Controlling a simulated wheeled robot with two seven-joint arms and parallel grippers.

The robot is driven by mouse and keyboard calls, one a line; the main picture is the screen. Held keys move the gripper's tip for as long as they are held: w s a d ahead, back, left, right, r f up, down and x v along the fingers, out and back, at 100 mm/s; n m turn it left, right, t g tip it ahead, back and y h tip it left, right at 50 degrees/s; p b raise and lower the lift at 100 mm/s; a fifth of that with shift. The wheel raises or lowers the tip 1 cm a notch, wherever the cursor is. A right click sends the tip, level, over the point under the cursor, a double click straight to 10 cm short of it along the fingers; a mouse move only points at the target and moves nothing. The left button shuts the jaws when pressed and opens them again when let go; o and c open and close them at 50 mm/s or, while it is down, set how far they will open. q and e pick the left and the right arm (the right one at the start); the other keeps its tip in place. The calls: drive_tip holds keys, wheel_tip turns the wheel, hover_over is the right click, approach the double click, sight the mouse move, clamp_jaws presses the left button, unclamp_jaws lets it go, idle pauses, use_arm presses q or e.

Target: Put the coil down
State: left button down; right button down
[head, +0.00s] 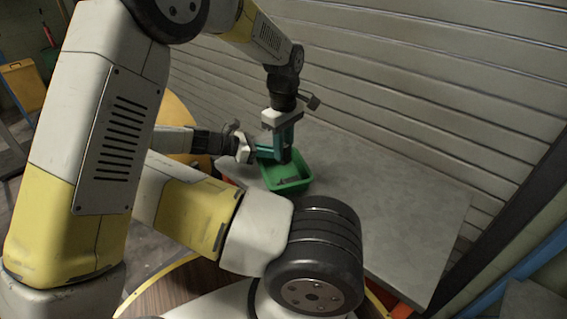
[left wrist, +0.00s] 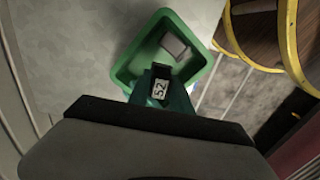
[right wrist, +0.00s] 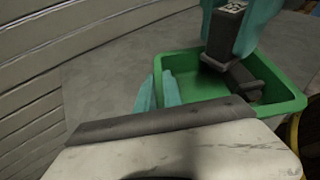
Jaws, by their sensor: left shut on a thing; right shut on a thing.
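The coil is a dark block with a white label reading 52 (left wrist: 160,89). My left gripper (head: 284,142) points down over the green bin (head: 292,187) and is shut on the coil, which also shows in the right wrist view (right wrist: 220,45). The coil is roughly upright, its lower end inside the bin's opening; I cannot tell whether it touches anything. My right gripper (right wrist: 158,91) comes in sideways and is shut on the bin's wall, one finger inside and one outside. A grey-black piece (right wrist: 252,80) lies in the bin beside the coil's lower end; it also shows in the left wrist view (left wrist: 175,46).
The bin is over the grey table (head: 400,205), whose surface to the right is bare. A slatted wall (head: 430,80) rises behind the table. A yellow rail (left wrist: 291,40) shows beyond the bin in the left wrist view.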

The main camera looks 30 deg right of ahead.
sight(283, 163)
use_arm(q)
drive_tip(key=shift+f, duration=2.7)
drive_tip(key=shift+f, duration=0.15)
drive_tip(key=c, duration=1.2)
unclamp_jaws()
drive_tip(key=shift+o, duration=0.2)
wheel_tip(283, 163, up, 12)
drive_tip(key=shift+r, duration=0.2)
